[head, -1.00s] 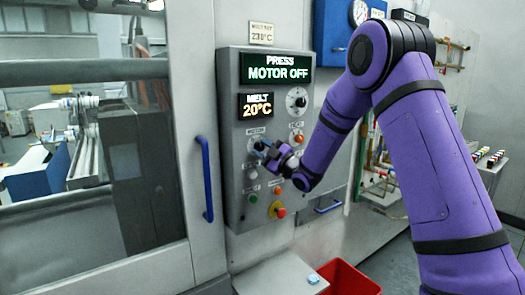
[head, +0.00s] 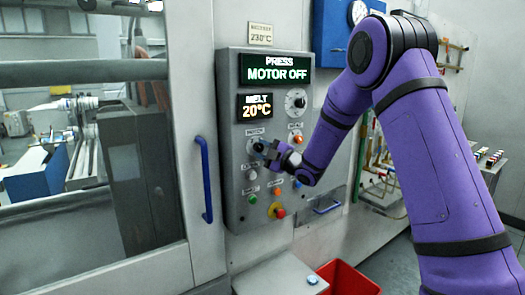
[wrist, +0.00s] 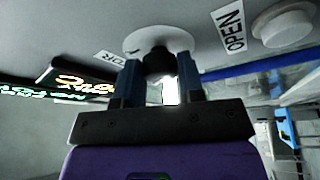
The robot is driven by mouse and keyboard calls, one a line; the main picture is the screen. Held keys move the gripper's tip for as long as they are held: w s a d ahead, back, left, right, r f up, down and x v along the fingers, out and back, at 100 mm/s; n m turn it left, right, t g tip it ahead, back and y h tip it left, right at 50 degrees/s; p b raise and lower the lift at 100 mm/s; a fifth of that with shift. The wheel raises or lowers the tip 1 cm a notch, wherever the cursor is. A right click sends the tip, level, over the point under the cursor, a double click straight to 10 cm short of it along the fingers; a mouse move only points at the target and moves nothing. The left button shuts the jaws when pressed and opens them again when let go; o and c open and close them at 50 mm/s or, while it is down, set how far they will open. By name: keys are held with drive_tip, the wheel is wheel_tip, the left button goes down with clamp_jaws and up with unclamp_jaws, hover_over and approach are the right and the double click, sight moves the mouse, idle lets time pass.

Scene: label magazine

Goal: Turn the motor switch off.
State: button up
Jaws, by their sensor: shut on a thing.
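The motor switch (wrist: 158,62) is a black knob on a round pale plate on the grey control panel. In the wrist view it sits between the two fingers of my gripper (wrist: 160,75), which is shut on it. In the head view my gripper (head: 262,148) is at the left side of the panel (head: 236,200), just below the MELT display, and hides most of the knob. The upper display (head: 275,69) reads "PRESS MOTOR OFF".
The MELT display (head: 255,106) reads 20°C. Another dial (head: 295,102) and several buttons are close around my gripper, with a red-and-yellow button (head: 277,210) below. A blue door handle (head: 206,178) is at left. A red bin (head: 345,279) stands below.

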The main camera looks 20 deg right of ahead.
drive_tip(key=o, duration=0.9)
drive_tip(key=v, duration=1)
drive_tip(key=shift+s+d+f, duration=0.1)
drive_tip(key=shift+s+d, duration=0.15)
drive_tip(key=shift+s, duration=0.05)
